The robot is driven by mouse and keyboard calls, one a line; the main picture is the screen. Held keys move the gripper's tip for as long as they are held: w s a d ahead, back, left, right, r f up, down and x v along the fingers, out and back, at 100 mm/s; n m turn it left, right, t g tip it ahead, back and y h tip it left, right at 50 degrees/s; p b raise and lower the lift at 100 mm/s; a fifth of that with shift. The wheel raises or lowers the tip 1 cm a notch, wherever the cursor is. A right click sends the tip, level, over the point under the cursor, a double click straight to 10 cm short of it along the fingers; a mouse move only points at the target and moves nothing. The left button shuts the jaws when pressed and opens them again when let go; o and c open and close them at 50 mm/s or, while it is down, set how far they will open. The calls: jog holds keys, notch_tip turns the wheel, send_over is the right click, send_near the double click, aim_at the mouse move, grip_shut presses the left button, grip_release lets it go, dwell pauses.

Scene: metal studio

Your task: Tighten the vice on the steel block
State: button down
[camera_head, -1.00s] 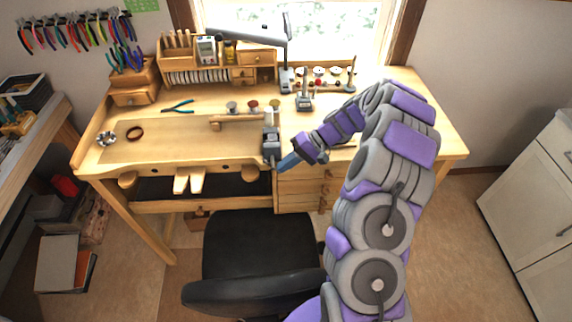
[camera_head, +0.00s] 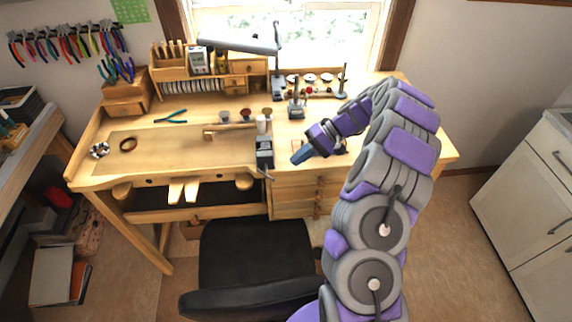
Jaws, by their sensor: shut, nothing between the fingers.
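The vice (camera_head: 264,152) is a small dark grey tool at the front edge of the wooden workbench, right of its middle. A thin handle (camera_head: 265,173) shows at its front, below the bench edge. The steel block cannot be made out at this size; a pale piece (camera_head: 262,124) stands just behind the vice. My gripper (camera_head: 298,158) is shut and empty. It is to the right of the vice, apart from it, with its blue fingers pointing left and down.
The workbench (camera_head: 215,172) holds a wooden hammer (camera_head: 228,130), green pliers (camera_head: 171,116) and several small cups behind the vice. A desk lamp (camera_head: 240,44) reaches over the back. A black chair (camera_head: 255,255) stands in front of the bench.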

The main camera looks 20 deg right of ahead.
jog(key=p+v, duration=0.1)
jog(key=v, duration=0.9)
jog(key=s+a+r+n+g+h, duration=0.1)
jog(key=s+a+r+h, duration=0.1)
jog(key=s+a+r, duration=0.6)
jog(key=s+a+r+n+g+h, duration=0.15)
jog(key=s+a+r, duration=0.35)
jog(key=a, duration=0.6)
jog(key=s+d+f+h, duration=0.1)
jog(key=s+f+h, duration=0.1)
jog(key=s, duration=1)
jog(key=s+d+f+m+t+h, duration=0.1)
jog(key=s+h, duration=0.4)
jog(key=s, duration=0.8)
jog(key=shift+s+d+f, duration=0.2)
jog(key=shift+d+f, duration=0.2)
jog(key=shift+f, duration=0.5)
